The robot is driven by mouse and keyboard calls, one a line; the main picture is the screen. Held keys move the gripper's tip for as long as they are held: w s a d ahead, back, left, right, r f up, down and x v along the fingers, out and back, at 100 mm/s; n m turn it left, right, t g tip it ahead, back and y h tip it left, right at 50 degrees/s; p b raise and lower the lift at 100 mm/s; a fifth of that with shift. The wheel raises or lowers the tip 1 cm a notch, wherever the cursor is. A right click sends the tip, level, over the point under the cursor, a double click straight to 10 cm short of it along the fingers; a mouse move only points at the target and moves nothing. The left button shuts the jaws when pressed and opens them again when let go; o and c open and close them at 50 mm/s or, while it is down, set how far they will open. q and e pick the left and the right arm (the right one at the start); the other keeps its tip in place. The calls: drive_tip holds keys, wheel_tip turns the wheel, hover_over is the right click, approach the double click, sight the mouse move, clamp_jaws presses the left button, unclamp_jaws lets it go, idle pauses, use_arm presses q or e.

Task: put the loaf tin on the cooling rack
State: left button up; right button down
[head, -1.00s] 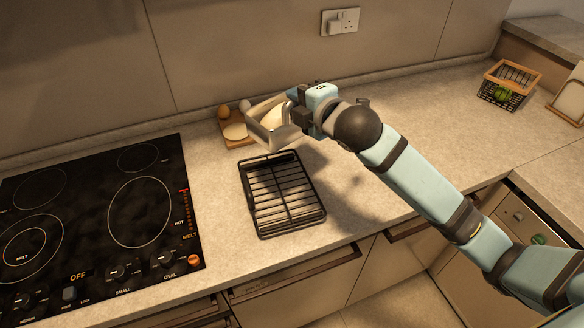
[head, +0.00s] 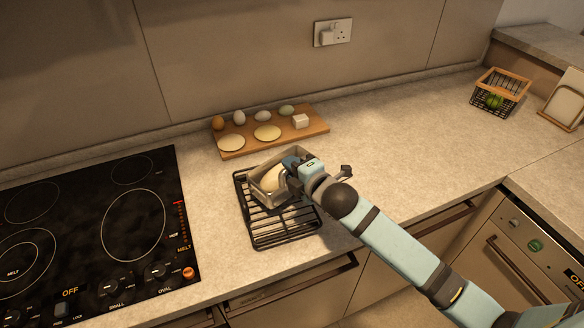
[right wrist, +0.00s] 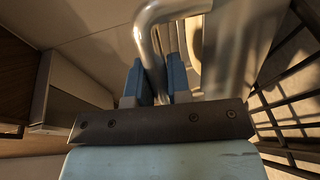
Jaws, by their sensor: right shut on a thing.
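The loaf tin (head: 262,193) is a grey metal tin with pale dough or bread inside. In the head view it is over the back part of the black wire cooling rack (head: 283,232). I cannot tell whether it touches the bars. My right gripper (head: 292,172) is shut on the tin at its right side. In the right wrist view the blue fingers (right wrist: 160,82) close around the tin's metal rim or handle (right wrist: 158,22), and the rack's dark bars (right wrist: 290,110) show at the right. My left gripper is not in view.
A wooden board (head: 310,128) with several eggs and pale rounds lies behind the rack. A black hob (head: 100,230) is at the left. A wire basket (head: 500,92) stands far right. The counter right of the rack is clear apart from my arm.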

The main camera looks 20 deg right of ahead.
drive_tip(key=c, duration=1.1)
unclamp_jaws()
drive_tip(key=shift+f, duration=0.15)
drive_tip(key=shift+o, duration=0.2)
drive_tip(key=b+v, duration=0.1)
drive_tip(key=v, duration=1.1)
drive_tip(key=s+a+f+m+g+p, duration=0.2)
drive_tip(key=s+f+m+p, duration=0.1)
drive_tip(key=s+f+m, duration=0.5)
drive_tip(key=s+a+f+m+g+h+p, duration=0.1)
drive_tip(key=s+a+f+m+g+p, duration=0.1)
drive_tip(key=s+f+m+p, duration=0.2)
drive_tip(key=s+f+m, duration=0.3)
drive_tip(key=f+m, duration=0.2)
drive_tip(key=m, duration=0.1)
drive_tip(key=shift+s+p, duration=0.3)
drive_tip(key=shift+s, duration=0.1)
